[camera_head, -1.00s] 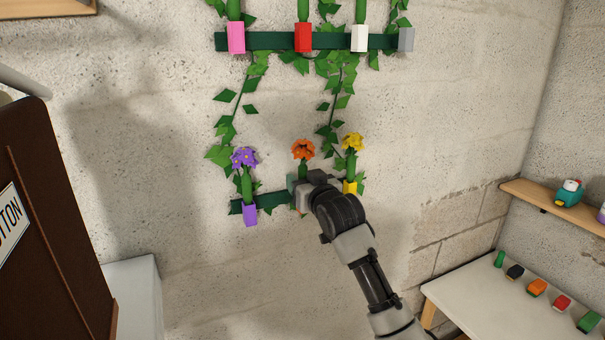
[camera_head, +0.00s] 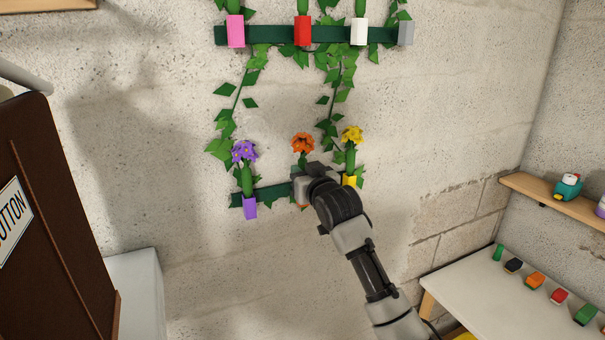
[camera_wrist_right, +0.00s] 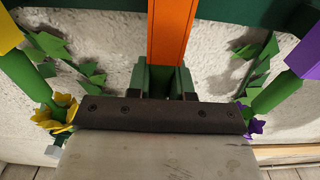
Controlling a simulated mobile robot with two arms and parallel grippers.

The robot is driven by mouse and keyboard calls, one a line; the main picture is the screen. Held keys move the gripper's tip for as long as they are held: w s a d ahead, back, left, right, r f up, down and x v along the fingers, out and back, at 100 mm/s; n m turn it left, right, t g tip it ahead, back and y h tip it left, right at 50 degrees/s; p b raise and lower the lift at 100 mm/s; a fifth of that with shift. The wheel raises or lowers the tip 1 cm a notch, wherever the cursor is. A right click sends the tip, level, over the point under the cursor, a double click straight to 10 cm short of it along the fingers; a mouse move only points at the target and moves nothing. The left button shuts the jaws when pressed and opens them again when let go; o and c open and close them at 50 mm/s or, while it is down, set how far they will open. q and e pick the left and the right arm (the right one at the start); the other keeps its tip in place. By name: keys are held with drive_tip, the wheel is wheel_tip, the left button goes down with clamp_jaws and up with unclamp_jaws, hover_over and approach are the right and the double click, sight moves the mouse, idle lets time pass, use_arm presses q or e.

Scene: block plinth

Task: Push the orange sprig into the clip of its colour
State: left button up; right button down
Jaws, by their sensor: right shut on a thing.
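The orange sprig's flower head (camera_head: 303,142) stands upright above my right gripper (camera_head: 302,183) in the head view. My right gripper is shut on its green stem, which the hand mostly hides. The orange clip (camera_wrist_right: 172,28) shows in the right wrist view, in line with the stem between my right gripper's fingers (camera_wrist_right: 166,82). Stem and clip appear to meet there; I cannot tell how deep the stem sits. In the head view the hand hides most of the clip. My left gripper is not in view.
The lower green rail (camera_head: 274,194) also carries a purple clip (camera_head: 250,207) and a yellow clip (camera_head: 349,180), each with a flower. An upper rail (camera_head: 268,35) holds several coloured clips. A brown panel (camera_head: 60,220) stands left; a white table (camera_head: 480,290) stands right.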

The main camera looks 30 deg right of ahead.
drive_tip(key=shift+f, duration=0.15)
drive_tip(key=c, duration=0.9)
unclamp_jaws()
drive_tip(key=shift+s+f+b, duration=0.1)
drive_tip(key=shift+s+b, duration=0.25)
drive_tip(key=shift+s, duration=0.15)
drive_tip(key=s+b, duration=0.1)
drive_tip(key=s, duration=0.2)
drive_tip(key=s+b, duration=0.1)
drive_tip(key=s, duration=0.2)
drive_tip(key=s+b, duration=0.2)
drive_tip(key=s, duration=0.2)
drive_tip(key=shift+a, duration=0.25)
drive_tip(key=shift+w, duration=0.1)
